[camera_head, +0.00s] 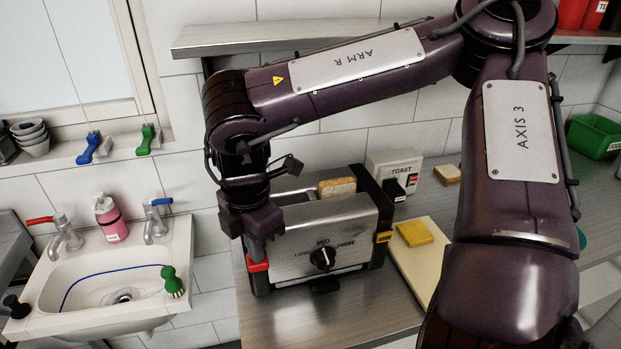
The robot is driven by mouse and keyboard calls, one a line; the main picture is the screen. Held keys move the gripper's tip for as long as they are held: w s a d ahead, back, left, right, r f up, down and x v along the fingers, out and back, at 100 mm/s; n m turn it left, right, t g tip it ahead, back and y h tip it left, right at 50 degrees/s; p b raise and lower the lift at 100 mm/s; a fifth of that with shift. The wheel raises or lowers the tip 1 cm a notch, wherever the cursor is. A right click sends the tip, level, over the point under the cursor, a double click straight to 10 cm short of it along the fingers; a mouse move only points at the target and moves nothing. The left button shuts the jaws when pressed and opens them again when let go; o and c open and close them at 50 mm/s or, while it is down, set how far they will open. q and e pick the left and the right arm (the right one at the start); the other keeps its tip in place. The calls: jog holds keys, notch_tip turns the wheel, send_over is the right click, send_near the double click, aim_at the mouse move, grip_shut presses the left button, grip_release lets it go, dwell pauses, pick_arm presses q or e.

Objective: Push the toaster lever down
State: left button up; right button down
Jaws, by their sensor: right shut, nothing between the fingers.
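A silver toaster (325,239) with black ends stands on the metal counter. A dial marked LOW, MID and HIGH is on its front, and a slice of bread (337,187) shows in its top. A red lever (258,265) is at its left end and a yellow lever (384,237) at its right end. My right gripper (260,249) points down at the left end, shut and empty, just above the red lever. I cannot tell whether it touches the lever. My right arm hides part of the toaster's left end. My left gripper is not in view.
The metal counter (290,322) holds a cutting board (418,262) with a yellow sponge-like block (414,233) on it. A wall socket marked TOAST (400,168) is behind. A white sink (62,300) is left. A shelf (240,40) runs above my arm.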

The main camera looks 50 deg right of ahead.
jog(key=shift+f+b, duration=1)
jog(key=shift+f, duration=0.25)
jog(key=shift+s+a+r, duration=0.1)
jog(key=shift+s+r, duration=0.05)
jog(key=s, duration=0.1)
jog(key=s+a+r, duration=0.2)
jog(key=s, duration=0.1)
jog(key=shift+a, duration=0.25)
jog(key=c, duration=2.2)
grip_release()
